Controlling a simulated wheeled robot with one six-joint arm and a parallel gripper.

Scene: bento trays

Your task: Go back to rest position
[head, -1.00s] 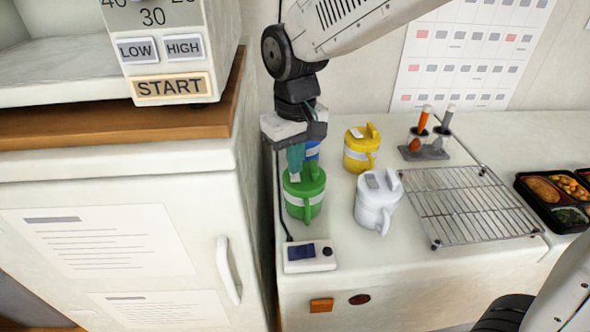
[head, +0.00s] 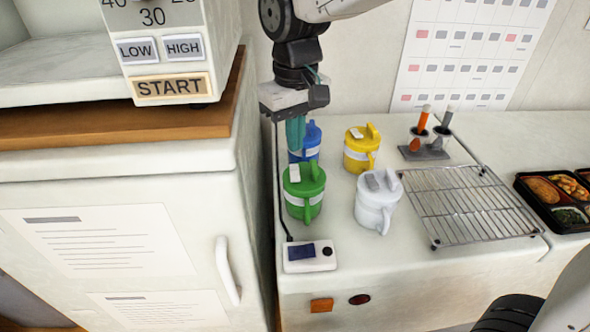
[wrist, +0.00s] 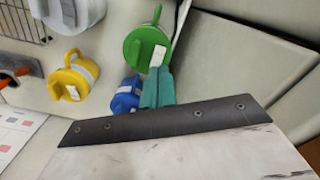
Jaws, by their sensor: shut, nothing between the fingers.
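My gripper (head: 296,134) hangs above the left end of the white counter with its teal fingers pointing down, shut and empty. In the head view its fingertips appear just in front of the blue lidded mug (head: 306,144) and above the green lidded mug (head: 304,192). In the wrist view the teal fingers (wrist: 157,88) are together, beside the blue mug (wrist: 126,96) and below the green mug (wrist: 147,48). The fingers partly hide the blue mug. All the mugs stand upright on the counter.
A yellow mug (head: 361,150) and a white mug (head: 377,203) stand to the right. A wire rack (head: 468,205), a utensil holder (head: 424,152) and a bento tray (head: 552,210) are farther right. A white cabinet with a microwave (head: 165,86) rises close on the left.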

